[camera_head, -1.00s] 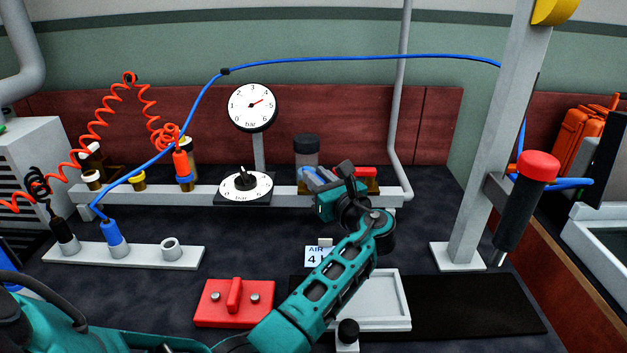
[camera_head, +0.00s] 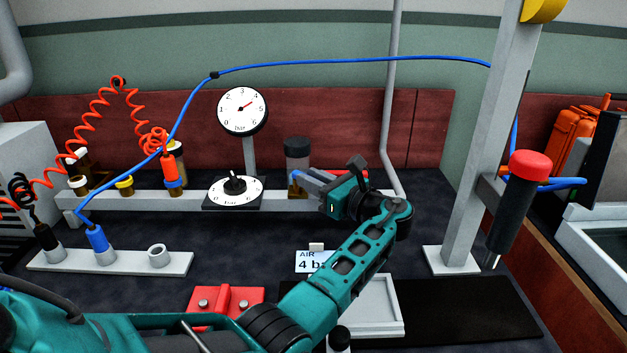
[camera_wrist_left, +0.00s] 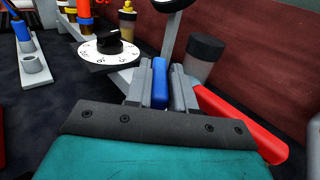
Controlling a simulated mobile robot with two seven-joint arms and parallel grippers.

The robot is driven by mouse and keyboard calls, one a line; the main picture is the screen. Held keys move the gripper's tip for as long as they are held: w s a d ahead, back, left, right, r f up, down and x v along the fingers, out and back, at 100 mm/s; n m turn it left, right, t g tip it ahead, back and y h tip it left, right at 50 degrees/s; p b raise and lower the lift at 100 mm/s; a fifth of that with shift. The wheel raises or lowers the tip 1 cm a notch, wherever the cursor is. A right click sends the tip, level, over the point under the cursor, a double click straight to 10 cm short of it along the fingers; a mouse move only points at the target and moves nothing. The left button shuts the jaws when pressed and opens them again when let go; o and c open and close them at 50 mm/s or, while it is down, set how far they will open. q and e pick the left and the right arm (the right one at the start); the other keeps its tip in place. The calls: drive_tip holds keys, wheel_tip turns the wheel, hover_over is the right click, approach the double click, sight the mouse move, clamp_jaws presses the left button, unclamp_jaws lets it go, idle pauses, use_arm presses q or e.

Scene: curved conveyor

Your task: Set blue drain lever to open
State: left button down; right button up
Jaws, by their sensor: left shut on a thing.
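The blue drain lever (camera_wrist_left: 160,84) shows in the left wrist view as a blue bar between the two grey fingers of my left gripper (camera_wrist_left: 160,92), which is shut on it. In the head view the left gripper (camera_head: 308,182) is at the pipe rail, right of the dial, with a little of the blue lever (camera_head: 301,175) showing at its fingertips. The lever's pivot and exact angle are mostly hidden by the fingers. A red lever (camera_wrist_left: 245,128) lies just right of the fingers in the wrist view. My right gripper is not in view.
A black-capped grey cylinder (camera_head: 297,154) stands behind the lever. The dial (camera_head: 235,189) and pressure gauge (camera_head: 242,110) are to the left. A grey post with a red-capped black tool (camera_head: 530,166) stands right. The sign "AIR 4 bar" (camera_head: 313,262) is in front.

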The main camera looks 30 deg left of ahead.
use_arm(q)
drive_tip(key=c, duration=1.1)
unclamp_jaws()
drive_tip(key=shift+o, duration=0.3)
drive_tip(key=shift+r+t, duration=0.1)
drive_tip(key=shift+t, duration=0.2)
